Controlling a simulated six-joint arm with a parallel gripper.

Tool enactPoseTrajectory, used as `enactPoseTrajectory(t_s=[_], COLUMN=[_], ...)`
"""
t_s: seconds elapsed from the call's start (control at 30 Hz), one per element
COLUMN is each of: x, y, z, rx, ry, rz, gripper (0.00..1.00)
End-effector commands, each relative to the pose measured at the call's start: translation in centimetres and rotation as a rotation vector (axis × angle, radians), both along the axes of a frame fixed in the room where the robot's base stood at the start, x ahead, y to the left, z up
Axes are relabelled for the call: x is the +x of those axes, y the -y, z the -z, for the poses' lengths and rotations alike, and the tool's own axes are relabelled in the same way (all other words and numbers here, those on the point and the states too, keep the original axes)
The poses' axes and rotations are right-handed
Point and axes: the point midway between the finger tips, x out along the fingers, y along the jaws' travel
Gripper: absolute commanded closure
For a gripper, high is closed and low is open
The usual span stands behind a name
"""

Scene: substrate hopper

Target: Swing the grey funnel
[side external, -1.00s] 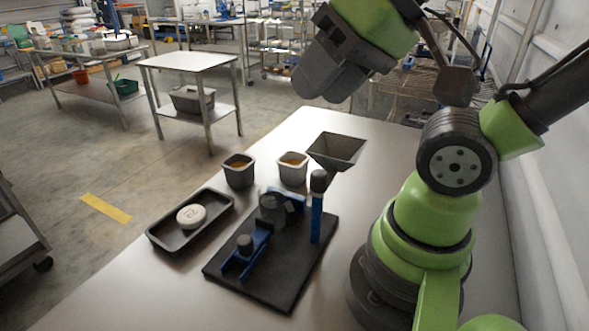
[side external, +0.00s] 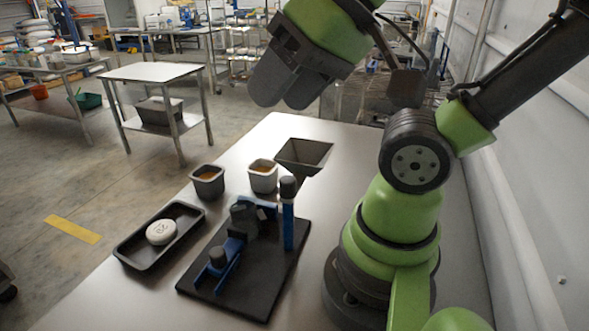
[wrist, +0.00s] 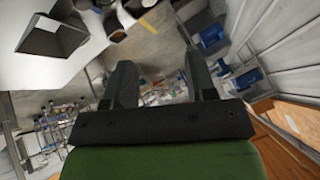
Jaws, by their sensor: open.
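The grey funnel (side external: 303,153), a square open hopper, sits at the far end of the dark base plate (side external: 240,288), beside a blue post (side external: 288,228) with a dark rounded top. How it joins the post is not clear. In the wrist view a square hollow grey shape, apparently the funnel (wrist: 55,37), is at the upper left. My gripper (side external: 281,97) is high above the table, above the funnel in the side picture and apart from it. In the wrist view my gripper (wrist: 162,78) has its two fingers apart with nothing between them.
A black tray (side external: 135,256) holds a white round piece (side external: 161,232). A dark cup (side external: 244,220) and blue lever parts (side external: 224,264) are on the plate. The table behind the funnel is clear.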

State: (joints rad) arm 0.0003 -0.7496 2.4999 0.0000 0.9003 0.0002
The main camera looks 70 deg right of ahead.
Motion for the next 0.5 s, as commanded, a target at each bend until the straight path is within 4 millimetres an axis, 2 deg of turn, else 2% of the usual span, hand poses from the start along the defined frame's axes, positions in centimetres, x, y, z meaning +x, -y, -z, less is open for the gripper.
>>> enactPoseTrajectory(t_s=[0.17,0.33,0.5], x=[0.8,2.2,2.8], y=[1.0,3.9,7.2], z=[0.7,2.9,5.4], rx=[0.039,0.178,0.359], ry=[-0.108,-0.388,-0.663], rz=[0.109,0.414,0.738], gripper=[0.45,0.45,0.45])
